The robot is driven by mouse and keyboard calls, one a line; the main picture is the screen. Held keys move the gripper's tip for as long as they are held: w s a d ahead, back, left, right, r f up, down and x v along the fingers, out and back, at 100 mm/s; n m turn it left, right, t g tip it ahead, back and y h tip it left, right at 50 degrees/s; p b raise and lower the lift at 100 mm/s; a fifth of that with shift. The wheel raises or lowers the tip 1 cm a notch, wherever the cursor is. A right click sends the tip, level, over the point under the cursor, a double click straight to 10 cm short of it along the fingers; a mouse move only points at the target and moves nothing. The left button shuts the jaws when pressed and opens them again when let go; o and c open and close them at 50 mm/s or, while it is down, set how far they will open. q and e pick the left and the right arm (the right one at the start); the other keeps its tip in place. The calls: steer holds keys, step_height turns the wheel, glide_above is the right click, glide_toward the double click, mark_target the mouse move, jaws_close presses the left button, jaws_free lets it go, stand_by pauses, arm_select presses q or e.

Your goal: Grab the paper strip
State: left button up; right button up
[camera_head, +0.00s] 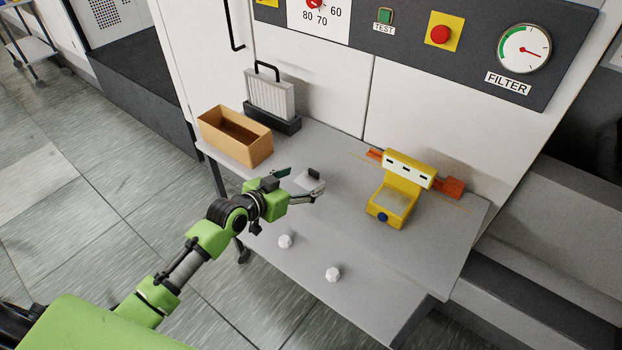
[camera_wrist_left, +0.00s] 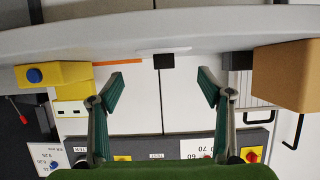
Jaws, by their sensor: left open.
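A small flat white piece, which looks like the paper strip (camera_head: 309,183), lies on the grey table with a black block (camera_head: 314,174) on it. In the left wrist view, which is upside down, the white piece (camera_wrist_left: 151,52) and the black block (camera_wrist_left: 163,62) show beyond the fingers, near the middle. My left gripper (camera_head: 298,184) is open and empty in front of the white piece, partly covering it in the head view. In the left wrist view the two green fingers (camera_wrist_left: 160,80) are spread wide, with nothing between them. My right gripper is not in view.
A tan open box (camera_head: 238,151) and a grey filter unit (camera_head: 270,95) stand at the table's back left. A yellow device (camera_head: 400,190) with orange ends stands at the right. A panelled wall stands behind.

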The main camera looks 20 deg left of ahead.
mark_target(313, 174)
arm_select(q)
steer(key=shift+a+x, duration=0.2)
steer(key=shift+x, duration=1.35)
steer(key=shift+a+x, duration=0.15)
steer(key=shift+x, duration=1.35)
steer(key=c, duration=1)
